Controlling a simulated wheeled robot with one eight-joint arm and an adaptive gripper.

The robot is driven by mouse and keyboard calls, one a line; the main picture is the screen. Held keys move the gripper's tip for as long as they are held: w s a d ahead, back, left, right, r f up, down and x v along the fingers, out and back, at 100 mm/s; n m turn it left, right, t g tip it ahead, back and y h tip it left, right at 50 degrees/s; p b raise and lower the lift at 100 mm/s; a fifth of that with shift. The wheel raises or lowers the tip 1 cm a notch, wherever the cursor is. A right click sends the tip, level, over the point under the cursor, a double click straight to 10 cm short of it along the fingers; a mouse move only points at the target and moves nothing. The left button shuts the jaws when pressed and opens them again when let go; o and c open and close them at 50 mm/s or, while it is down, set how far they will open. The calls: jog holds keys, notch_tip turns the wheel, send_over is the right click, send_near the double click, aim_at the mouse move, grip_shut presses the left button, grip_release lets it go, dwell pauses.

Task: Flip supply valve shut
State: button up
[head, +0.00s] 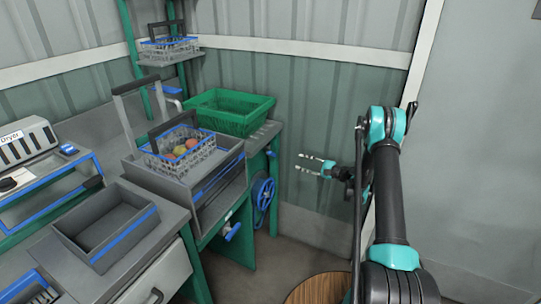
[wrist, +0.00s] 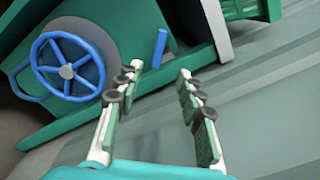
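A blue handwheel (head: 262,193) is on the side of the green workbench, and it fills the left of the wrist view (wrist: 67,70). A short blue lever (head: 271,153) sticks out near the bench's upper right corner; a blue lever also shows in the wrist view (wrist: 160,47), beyond my fingertips. Another blue handle (head: 232,231) is lower on the bench front. No label shows which one is the supply valve. My gripper (head: 300,162) is open and empty, right of the bench and apart from it; its two fingers are spread in the wrist view (wrist: 160,72).
A green crate (head: 222,120) stands at the back of the bench. A wire basket (head: 180,163) with tomatoes sits in a grey sink-like box. An empty grey tray (head: 105,240) and a dryer (head: 28,143) are left. The corrugated wall (head: 310,100) is close behind my gripper.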

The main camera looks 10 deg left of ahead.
aim_at(273, 155)
jog(key=x, duration=1.6)
jog(key=shift+a, duration=0.15)
jog(key=shift+c, duration=0.5)
grip_shut()
